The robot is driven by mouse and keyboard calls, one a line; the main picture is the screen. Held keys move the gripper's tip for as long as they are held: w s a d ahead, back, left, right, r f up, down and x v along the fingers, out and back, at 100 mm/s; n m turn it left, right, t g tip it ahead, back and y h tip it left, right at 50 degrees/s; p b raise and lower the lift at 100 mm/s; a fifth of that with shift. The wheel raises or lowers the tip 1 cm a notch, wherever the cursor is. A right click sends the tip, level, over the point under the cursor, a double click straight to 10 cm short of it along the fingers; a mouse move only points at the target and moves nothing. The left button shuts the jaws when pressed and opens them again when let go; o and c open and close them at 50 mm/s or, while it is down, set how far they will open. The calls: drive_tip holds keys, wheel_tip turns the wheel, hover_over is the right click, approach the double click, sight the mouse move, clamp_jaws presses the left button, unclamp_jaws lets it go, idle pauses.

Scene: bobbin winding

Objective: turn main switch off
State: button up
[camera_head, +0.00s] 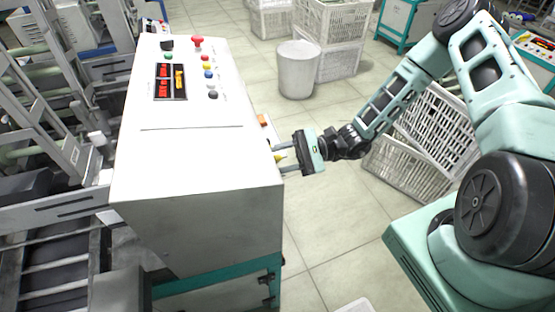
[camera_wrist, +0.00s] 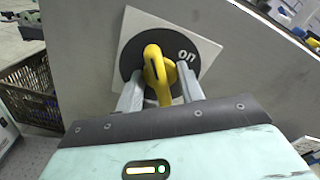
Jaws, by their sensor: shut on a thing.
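The main switch is a yellow rotary handle (camera_wrist: 155,65) on a round black dial (camera_wrist: 187,35) with a white square plate (camera_wrist: 132,22) behind it. The dial shows the word "on" to the upper right of the handle in the wrist view. My gripper (camera_wrist: 160,92) has its two grey fingers on either side of the yellow handle, shut on it. In the head view my gripper (camera_head: 284,160) reaches the right side of the white control cabinet (camera_head: 195,175).
The cabinet top carries a red mushroom button (camera_head: 197,43), several coloured buttons and a display panel (camera_head: 171,82). A white bin (camera_head: 298,70) and white crates (camera_head: 436,125) stand on the tiled floor. Machine frames fill the left.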

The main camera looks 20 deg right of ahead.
drive_tip(key=shift+n, duration=0.4)
drive_tip(key=n, duration=0.3)
drive_tip(key=shift+b, duration=0.35)
drive_tip(key=shift+n, duration=0.4)
drive_tip(key=n, duration=0.3)
drive_tip(key=shift+n+b, duration=0.4)
drive_tip(key=o, duration=1.6)
drive_tip(key=shift+c, duration=0.2)
drive_tip(key=shift+d, duration=0.1)
